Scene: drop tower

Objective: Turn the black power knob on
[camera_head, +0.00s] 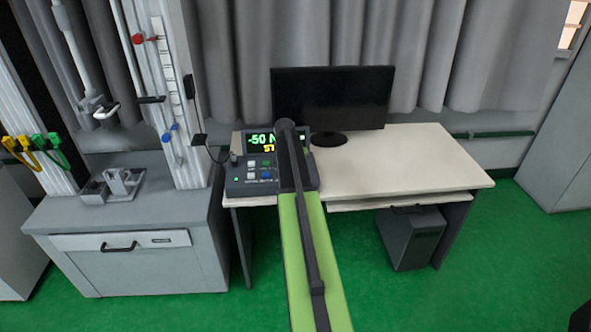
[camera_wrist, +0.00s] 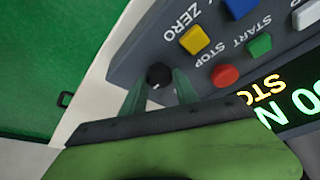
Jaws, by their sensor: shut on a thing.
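The black power knob (camera_wrist: 158,75) sits near the corner of the grey control box (camera_wrist: 125,57) in the wrist view. My gripper (camera_wrist: 160,86) reaches down to the box with its two greenish fingers on either side of the knob, shut on it. A small pale mark shows on the knob, but its on or off setting cannot be read. In the head view the control box (camera_head: 240,185) stands on the desk with its display lit, and my arm hides the knob and the gripper.
Yellow (camera_wrist: 195,40), red (camera_wrist: 225,75), green (camera_wrist: 259,45) and blue buttons lie close to my fingers. The lit display (camera_wrist: 290,105) is beside them. A monitor (camera_head: 335,95) stands behind on the desk (camera_head: 410,160). The drop tower (camera_head: 175,100) is at the left.

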